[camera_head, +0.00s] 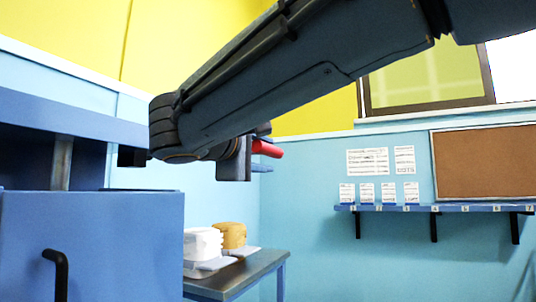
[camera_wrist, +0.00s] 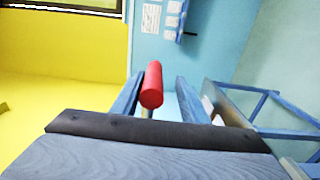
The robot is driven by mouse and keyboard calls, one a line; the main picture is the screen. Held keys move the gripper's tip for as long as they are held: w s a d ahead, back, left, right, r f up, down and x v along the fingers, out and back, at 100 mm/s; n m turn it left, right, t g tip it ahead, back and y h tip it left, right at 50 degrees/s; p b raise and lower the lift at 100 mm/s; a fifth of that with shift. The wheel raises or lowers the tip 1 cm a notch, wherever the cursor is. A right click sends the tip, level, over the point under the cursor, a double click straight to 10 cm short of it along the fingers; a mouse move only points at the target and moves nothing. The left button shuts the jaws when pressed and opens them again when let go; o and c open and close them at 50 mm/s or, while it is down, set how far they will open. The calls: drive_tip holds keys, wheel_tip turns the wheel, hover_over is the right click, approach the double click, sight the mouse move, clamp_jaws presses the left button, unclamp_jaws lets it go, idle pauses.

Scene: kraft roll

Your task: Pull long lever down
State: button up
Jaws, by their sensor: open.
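The long lever shows as a red cylindrical grip (camera_head: 266,148) just past the end of my arm in the head view. In the wrist view the red grip (camera_wrist: 152,85) appears between my two blue fingers, nearer the left one, with a bit of grey rod below it. My gripper (camera_wrist: 159,88) is open, with a finger on each side of the grip; I cannot tell whether either touches it. In the head view my gripper (camera_head: 258,160) is partly hidden by my own wrist. Most of the lever's rod and its pivot are hidden.
A blue machine body (camera_head: 90,245) with a black hooked handle (camera_head: 58,270) stands at the left. A small table (camera_head: 240,275) behind it bears a white stack (camera_head: 203,243) and a tan roll (camera_head: 232,234). A wall shelf (camera_head: 440,208) with cards is at the right.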

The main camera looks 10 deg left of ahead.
drive_tip(key=shift+p+v, duration=0.5)
drive_tip(key=shift+v, duration=2.2)
drive_tip(key=shift+d, duration=0.1)
